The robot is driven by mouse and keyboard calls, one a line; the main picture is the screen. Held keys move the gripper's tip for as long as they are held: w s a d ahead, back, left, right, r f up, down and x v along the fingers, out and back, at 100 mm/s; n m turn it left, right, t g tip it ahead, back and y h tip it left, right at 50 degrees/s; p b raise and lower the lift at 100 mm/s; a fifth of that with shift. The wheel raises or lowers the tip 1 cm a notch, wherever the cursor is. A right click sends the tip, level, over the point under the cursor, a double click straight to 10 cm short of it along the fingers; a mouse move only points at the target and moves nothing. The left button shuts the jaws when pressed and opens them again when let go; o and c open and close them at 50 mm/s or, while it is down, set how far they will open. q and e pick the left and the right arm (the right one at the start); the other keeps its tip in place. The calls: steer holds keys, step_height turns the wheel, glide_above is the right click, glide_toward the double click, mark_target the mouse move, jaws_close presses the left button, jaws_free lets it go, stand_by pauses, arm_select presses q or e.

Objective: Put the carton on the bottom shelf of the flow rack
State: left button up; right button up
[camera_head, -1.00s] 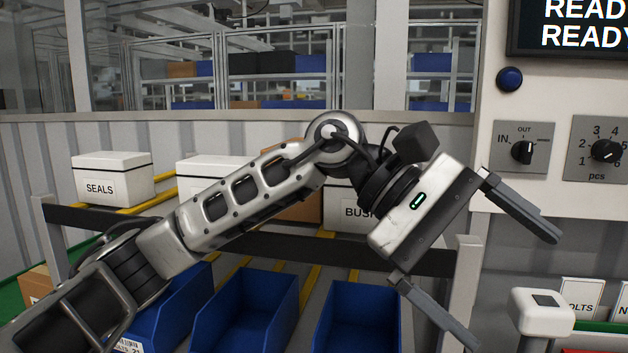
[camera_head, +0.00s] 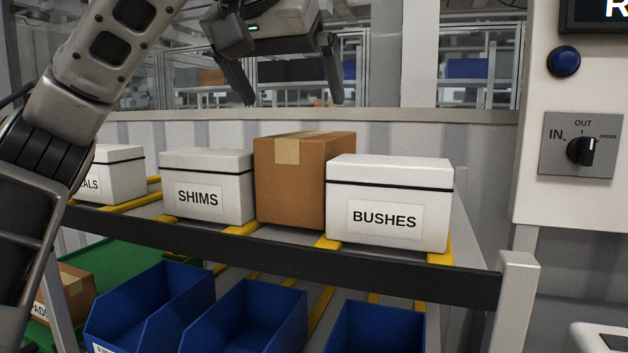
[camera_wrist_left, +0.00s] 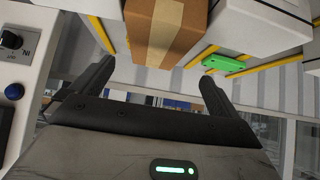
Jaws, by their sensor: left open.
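A plain brown carton (camera_head: 290,180) with a tape strip stands upright on the upper shelf of the flow rack (camera_head: 290,258), between the white SHIMS and BUSHES boxes. My left gripper (camera_head: 293,98) is open and empty above and apart from the carton, fingers pointing down. In the left wrist view the carton (camera_wrist_left: 165,38) lies ahead of the open left gripper (camera_wrist_left: 156,72). The bottom shelf holds blue bins and, at the left, a green surface (camera_head: 125,258) with a smaller brown box (camera_head: 76,288), its label partly hidden. My right gripper is not in view.
The SHIMS box (camera_head: 207,187) and BUSHES box (camera_head: 388,203) stand close beside the carton. Another white box (camera_head: 120,174) is farther left. Blue bins (camera_head: 245,322) fill the lower front. A control panel (camera_head: 580,195) stands right. A small green thing (camera_wrist_left: 222,63) shows in the wrist view.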

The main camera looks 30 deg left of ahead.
mark_target(311, 135)
arm_select(q)
steer(key=x, duration=0.4)
steer(key=shift+w+f, duration=0.15)
steer(key=shift+f, duration=0.05)
steer(key=shift+d+x, duration=0.2)
steer(key=shift+x, duration=2.75)
steer(key=shift+w+r, duration=0.15)
steer(key=shift+r, duration=0.05)
steer(key=c, duration=1.2)
steer(key=shift+o, duration=0.2)
